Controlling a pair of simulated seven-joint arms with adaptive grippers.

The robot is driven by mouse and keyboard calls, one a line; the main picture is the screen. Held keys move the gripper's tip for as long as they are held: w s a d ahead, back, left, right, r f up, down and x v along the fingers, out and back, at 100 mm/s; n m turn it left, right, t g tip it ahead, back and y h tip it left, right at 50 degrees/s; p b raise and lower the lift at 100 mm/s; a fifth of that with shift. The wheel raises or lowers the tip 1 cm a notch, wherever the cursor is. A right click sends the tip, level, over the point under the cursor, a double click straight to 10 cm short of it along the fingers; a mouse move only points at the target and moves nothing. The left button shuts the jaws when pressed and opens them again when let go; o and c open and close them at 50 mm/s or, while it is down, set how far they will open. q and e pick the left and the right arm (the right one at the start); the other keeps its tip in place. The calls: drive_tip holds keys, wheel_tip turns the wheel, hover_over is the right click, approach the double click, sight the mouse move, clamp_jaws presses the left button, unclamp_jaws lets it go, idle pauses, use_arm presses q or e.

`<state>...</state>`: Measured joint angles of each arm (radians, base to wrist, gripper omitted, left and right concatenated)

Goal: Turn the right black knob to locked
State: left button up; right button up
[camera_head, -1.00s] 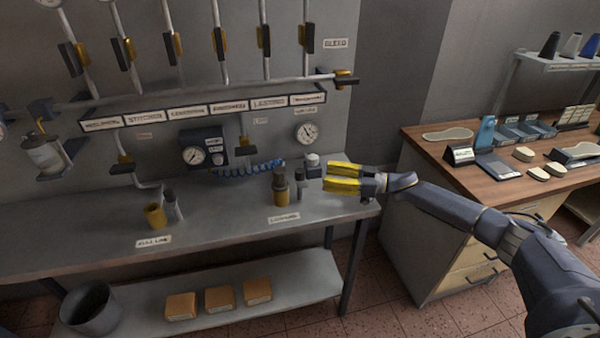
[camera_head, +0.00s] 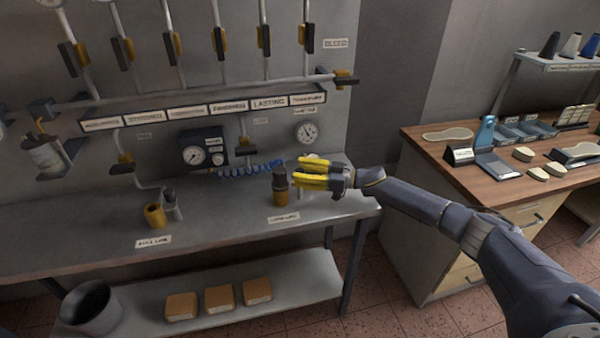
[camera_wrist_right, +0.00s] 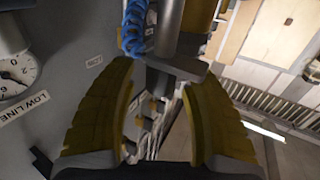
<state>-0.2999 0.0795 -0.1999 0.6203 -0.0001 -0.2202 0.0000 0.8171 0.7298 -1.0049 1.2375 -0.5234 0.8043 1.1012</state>
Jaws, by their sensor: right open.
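My right gripper (camera_head: 302,172) reaches in from the right over the bench, its yellow fingers pointing left, open and empty. A dark-topped fitting with a yellow base (camera_head: 280,188) stands upright on the bench just left of the fingertips. In the right wrist view, a dark grey part (camera_wrist_right: 168,72) shows between and beyond the spread fingers (camera_wrist_right: 160,82). I cannot tell whether they touch it. I cannot tell which part is the right black knob; the gripper hides some fittings behind it. My left gripper is not in view.
A round gauge (camera_head: 308,132) is on the wall above the gripper. A coiled blue hose (camera_head: 250,169) runs from the dark regulator box (camera_head: 204,148). The bench front (camera_head: 215,228) between is clear. A wooden desk (camera_head: 440,150) is at right.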

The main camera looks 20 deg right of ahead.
drive_tip(key=shift+c, duration=0.3)
clamp_jaws()
drive_tip(key=m+t+h, duration=0.6)
drive_tip(key=shift+s+a+f+t+h, duration=0.1)
drive_tip(key=shift+t+h, duration=0.2)
drive_tip(key=m+t+h, duration=0.2)
drive_tip(key=m+h, duration=0.2)
drive_tip(key=h, duration=0.1)
drive_tip(key=shift+m+t+h, duration=0.3)
drive_tip(key=shift+m+h, duration=1)
drive_tip(key=shift+h, duration=1.1)
drive_tip(key=shift+m+h, duration=0.5)
drive_tip(key=shift+h, duration=0.3)
